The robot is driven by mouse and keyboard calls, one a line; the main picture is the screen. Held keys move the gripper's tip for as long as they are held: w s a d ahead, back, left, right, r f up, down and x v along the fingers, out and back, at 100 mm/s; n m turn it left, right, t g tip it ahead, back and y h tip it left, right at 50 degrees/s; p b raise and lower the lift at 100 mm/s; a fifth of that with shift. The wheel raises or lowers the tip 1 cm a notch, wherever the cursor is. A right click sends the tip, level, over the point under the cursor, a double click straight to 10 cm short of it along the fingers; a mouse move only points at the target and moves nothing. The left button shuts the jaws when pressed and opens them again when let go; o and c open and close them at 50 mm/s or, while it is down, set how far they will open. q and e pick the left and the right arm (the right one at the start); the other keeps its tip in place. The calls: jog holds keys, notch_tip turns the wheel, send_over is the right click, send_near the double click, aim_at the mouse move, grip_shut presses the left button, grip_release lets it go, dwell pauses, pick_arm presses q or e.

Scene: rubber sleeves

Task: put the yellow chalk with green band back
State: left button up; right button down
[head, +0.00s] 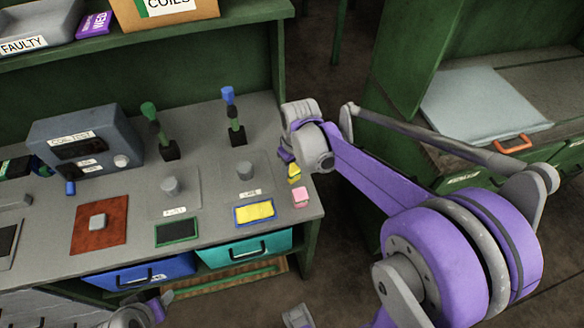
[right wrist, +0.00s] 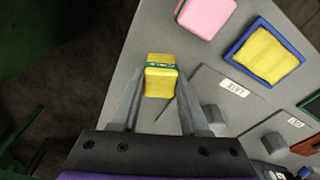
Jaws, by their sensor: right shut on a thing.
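The yellow chalk with green band (right wrist: 160,80) is between the fingers of my right gripper (right wrist: 162,88) in the right wrist view, its green band across the far end. My right gripper is shut on it. In the head view the chalk (head: 294,172) shows small beneath my right gripper (head: 291,158), at the bench's right edge. Whether it touches the bench top is unclear. A grey and purple part of my left arm shows at the bottom left of the head view; its fingertips are not visible.
A pink block (head: 300,197) sits just in front of the chalk, also in the right wrist view (right wrist: 206,14). A blue-framed yellow pad (head: 254,212) and a grey knob (head: 246,172) lie left. Two upright levers stand behind. Open floor lies right of the bench (head: 205,125).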

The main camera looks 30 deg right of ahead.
aim_at(295, 172)
jog(key=shift+f, duration=0.1)
jog(key=shift+c, duration=2.1)
grip_release()
jog(key=shift+r, duration=0.25)
notch_tip(295, 172, up, 11)
jog(key=s+p, duration=0.1)
jog(key=s+a+f+m+t, duration=0.1)
jog(key=s+a+f+t, duration=0.1)
jog(key=s, duration=0.5)
jog(key=s+a+f+t, duration=0.1)
jog(key=s+a+f, duration=0.3)
jog(key=s+f, duration=0.2)
jog(key=shift+s+a+f+m+t, duration=0.2)
jog(key=shift+s+a+m+t, duration=0.2)
jog(key=shift+s, duration=0.8)
